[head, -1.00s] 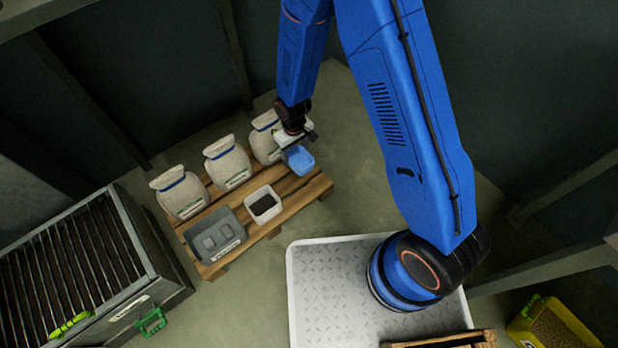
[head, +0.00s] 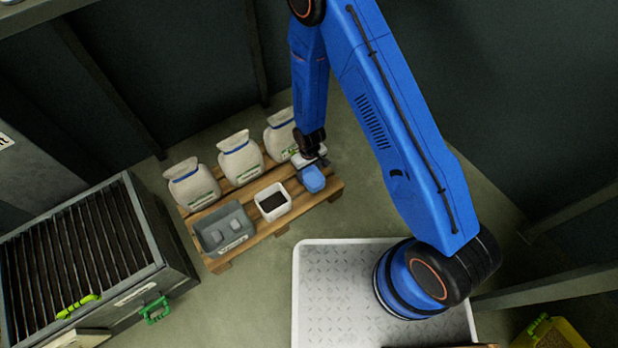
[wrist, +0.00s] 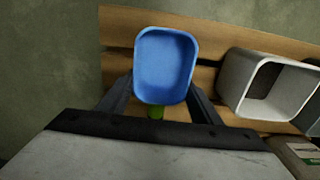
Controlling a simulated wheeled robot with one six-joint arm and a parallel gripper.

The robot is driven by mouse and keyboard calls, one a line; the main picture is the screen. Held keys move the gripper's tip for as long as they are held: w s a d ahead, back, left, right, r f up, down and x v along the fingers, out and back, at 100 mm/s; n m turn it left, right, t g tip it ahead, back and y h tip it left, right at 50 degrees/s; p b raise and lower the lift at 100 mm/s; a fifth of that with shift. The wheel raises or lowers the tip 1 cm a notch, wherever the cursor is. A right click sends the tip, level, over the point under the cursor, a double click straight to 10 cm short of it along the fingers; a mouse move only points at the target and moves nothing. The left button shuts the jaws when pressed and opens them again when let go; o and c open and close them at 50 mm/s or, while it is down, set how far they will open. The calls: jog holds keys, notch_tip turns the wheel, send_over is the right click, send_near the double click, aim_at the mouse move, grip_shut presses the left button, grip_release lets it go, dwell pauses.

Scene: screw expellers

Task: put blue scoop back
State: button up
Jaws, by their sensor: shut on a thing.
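The blue scoop (head: 313,179) is at the right end of the wooden pallet (head: 262,238), beside the white bin. The pallet boards lie behind the bowl in the wrist view. I cannot tell whether the scoop touches the pallet.
A white bin (head: 273,213) with dark contents and a grey box (head: 240,246) stand left of the scoop. Several white sacks (head: 240,157) line the pallet's back. A slatted machine (head: 80,245) is at far left. Floor lies free right of the pallet.

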aim_at(309, 177)
jog(key=shift+f, duration=2.05)
jog(key=shift+f, duration=0.1)
jog(key=o, duration=1.2)
jog(key=shift+o, duration=0.2)
notch_tip(309, 177, up, 12)
